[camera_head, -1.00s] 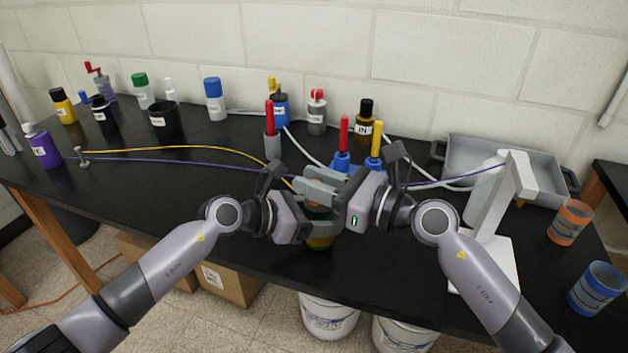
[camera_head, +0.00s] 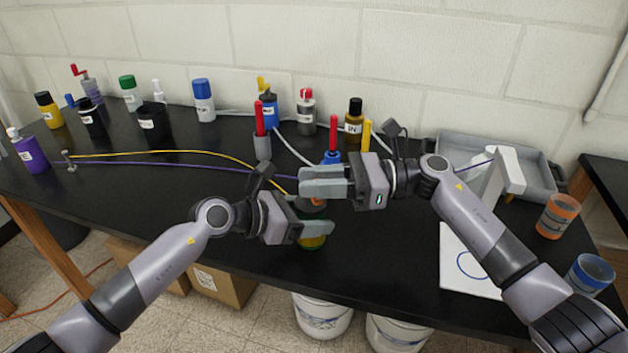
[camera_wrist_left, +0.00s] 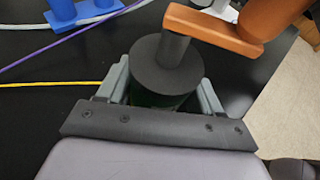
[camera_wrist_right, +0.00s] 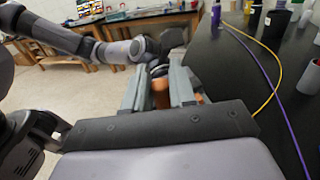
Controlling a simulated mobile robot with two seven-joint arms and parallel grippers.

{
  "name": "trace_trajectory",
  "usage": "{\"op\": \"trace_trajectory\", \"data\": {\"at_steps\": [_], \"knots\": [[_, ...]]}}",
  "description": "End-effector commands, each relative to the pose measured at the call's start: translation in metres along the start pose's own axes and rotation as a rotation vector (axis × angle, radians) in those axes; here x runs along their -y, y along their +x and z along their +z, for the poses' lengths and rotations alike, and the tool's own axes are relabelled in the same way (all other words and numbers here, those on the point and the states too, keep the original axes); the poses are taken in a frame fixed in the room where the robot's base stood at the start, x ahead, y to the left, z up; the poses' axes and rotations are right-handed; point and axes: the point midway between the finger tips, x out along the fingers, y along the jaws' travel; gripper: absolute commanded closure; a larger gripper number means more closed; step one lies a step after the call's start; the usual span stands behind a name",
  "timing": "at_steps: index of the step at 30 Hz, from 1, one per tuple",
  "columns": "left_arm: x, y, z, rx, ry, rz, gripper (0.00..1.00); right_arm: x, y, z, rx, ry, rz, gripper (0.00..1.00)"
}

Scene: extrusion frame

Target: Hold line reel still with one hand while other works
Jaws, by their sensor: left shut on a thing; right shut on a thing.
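The line reel (camera_head: 312,242) stands upright near the table's front edge, green and yellow with a dark top. My left gripper (camera_head: 318,216) is shut around its body; the left wrist view shows the round black top (camera_wrist_left: 166,68) between the fingers. An orange crank arm (camera_wrist_left: 212,30) extends from the hub to an orange knob (camera_wrist_left: 268,14). My right gripper (camera_head: 306,182) is above the reel, shut on the orange crank knob (camera_wrist_right: 160,94). A yellow line (camera_head: 190,153) runs from a small post (camera_head: 68,160) at far left toward the reel; its end there is hidden.
A purple line (camera_head: 180,166) crosses the table behind the grippers. Red-handled (camera_head: 334,136) and yellow-handled (camera_head: 366,134) tools stand behind them. A white stand (camera_head: 466,262) and grey tray (camera_head: 550,170) are at right, with jars (camera_head: 558,217) near the edge. Bottles line the back.

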Motion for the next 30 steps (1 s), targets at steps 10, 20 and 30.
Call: {"op": "trace_trajectory", "data": {"at_steps": [10, 20, 30], "knots": [[0.0010, 0.0002, 0.0020, 0.005, 0.000, -0.002, 0.69, 0.0012, -0.0037, -0.0023, -0.002, 0.002, 0.065, 1.00], [0.0009, 0.0001, 0.0021, 0.005, -0.001, -0.002, 0.69, 0.0012, -0.0041, -0.0021, -0.002, 0.003, 0.069, 1.00], [0.0005, 0.0000, 0.0017, 0.004, 0.000, -0.001, 0.69, 0.0009, -0.0038, -0.0007, 0.000, 0.001, 0.070, 0.56]]}}
